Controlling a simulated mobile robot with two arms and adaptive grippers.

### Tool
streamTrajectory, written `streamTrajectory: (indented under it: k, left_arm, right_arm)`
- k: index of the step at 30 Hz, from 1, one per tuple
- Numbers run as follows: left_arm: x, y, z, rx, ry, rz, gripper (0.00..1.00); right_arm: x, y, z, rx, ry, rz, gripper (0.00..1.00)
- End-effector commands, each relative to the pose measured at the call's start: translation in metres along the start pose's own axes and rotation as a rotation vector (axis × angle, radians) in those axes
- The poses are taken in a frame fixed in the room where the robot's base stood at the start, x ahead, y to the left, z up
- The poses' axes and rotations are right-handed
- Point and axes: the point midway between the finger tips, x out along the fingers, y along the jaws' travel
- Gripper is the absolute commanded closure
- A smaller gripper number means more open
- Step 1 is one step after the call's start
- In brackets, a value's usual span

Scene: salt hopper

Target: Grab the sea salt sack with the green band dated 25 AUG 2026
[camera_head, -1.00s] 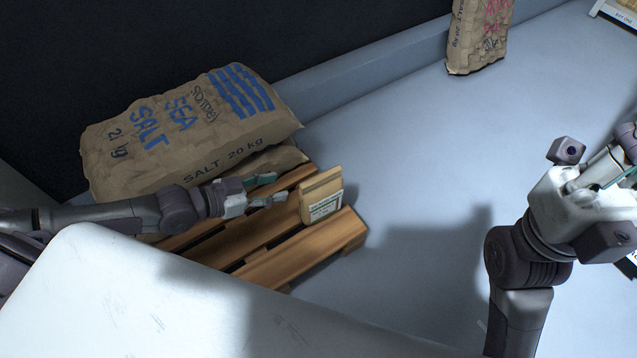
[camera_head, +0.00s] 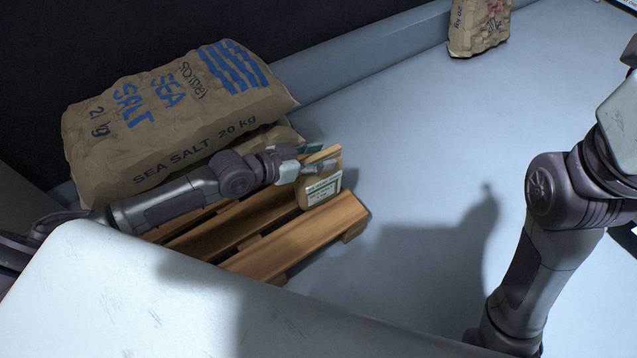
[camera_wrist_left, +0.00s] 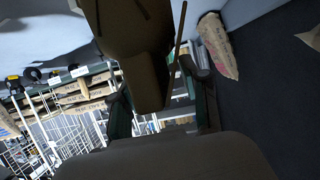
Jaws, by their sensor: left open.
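In the left wrist view a dark brown shape (camera_wrist_left: 138,50), apparently this sack, reaches down between the two open fingers (camera_wrist_left: 163,108). My right gripper is out of the head view.
Large sea salt sacks (camera_head: 165,115) lie stacked on the pallet (camera_head: 245,222) behind my left arm. Another paper sack (camera_head: 478,30) stands at the far wall. The grey floor right of the pallet is clear.

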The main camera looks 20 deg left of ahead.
Motion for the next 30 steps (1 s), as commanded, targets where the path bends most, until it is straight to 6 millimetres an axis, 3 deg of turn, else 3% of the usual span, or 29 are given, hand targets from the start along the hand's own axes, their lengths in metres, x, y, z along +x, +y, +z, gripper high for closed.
streamTrajectory:
  k: [6,15,30]
  left_arm:
    - [0.0003,-0.0003,-0.0009,0.001,0.000,0.000,0.54]
    - [0.0000,-0.0002,-0.0006,0.000,0.000,0.000,1.00]
    - [-0.0002,-0.0010,-0.0050,0.002,0.009,-0.002,1.00]
  right_arm:
    - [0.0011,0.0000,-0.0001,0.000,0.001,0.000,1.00]
    - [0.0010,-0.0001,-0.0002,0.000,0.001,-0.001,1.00]
    - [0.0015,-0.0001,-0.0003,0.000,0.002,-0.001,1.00]
